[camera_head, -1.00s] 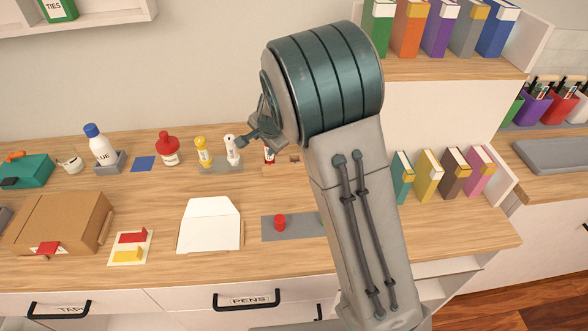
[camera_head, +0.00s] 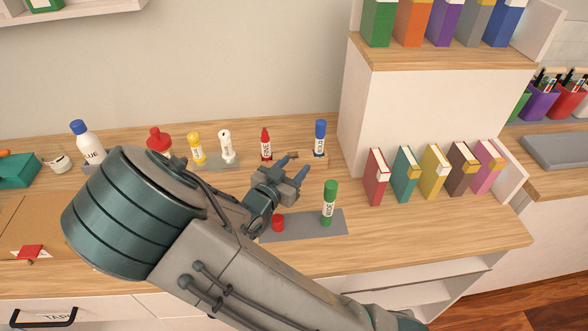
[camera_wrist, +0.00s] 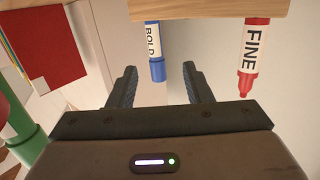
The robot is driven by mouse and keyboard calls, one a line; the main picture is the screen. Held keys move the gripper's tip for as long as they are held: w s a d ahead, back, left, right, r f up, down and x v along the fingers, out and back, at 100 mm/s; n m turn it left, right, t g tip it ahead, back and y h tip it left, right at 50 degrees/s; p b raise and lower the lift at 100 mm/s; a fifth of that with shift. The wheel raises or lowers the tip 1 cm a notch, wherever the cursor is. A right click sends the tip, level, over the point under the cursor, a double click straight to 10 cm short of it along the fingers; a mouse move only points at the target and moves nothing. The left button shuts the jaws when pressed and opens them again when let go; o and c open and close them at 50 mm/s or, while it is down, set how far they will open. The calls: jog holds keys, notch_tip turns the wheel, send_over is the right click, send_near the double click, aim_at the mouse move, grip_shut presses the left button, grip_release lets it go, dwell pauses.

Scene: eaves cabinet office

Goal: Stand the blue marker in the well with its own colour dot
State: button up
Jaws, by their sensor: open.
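The blue marker (camera_head: 320,138) stands upright at the right end of a low wooden block (camera_head: 324,161) at the back of the desk. Its label reads BOLD in the wrist view (camera_wrist: 152,45), where it appears upside down ahead of my fingers. A red marker (camera_head: 266,144) labelled FINE stands on the same block, left of the blue one; it also shows in the wrist view (camera_wrist: 254,50). My gripper (camera_head: 298,166) is open and empty, in front of the block, between the two markers and nearer the blue one. No colour dots can be made out.
A green marker (camera_head: 330,203) stands on a grey mat (camera_head: 300,232) with a red cap-like piece (camera_head: 278,222), close to my gripper's right. Books (camera_head: 377,177) stand beneath the shelf unit at right. Yellow and white bottles (camera_head: 197,149) stand left.

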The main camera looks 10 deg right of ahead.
aim_at(318, 139)
jog(key=shift+t+h, duration=0.4)
jog(key=x, duration=0.4)
jog(key=p+x, duration=0.1)
jog(key=x, duration=0.3)
jog(key=r+x, duration=0.1)
jog(key=x, duration=0.4)
jog(key=shift+s+d, duration=0.15)
jog(key=shift+d, duration=0.2)
grip_shut()
jog(key=shift+r, duration=0.1)
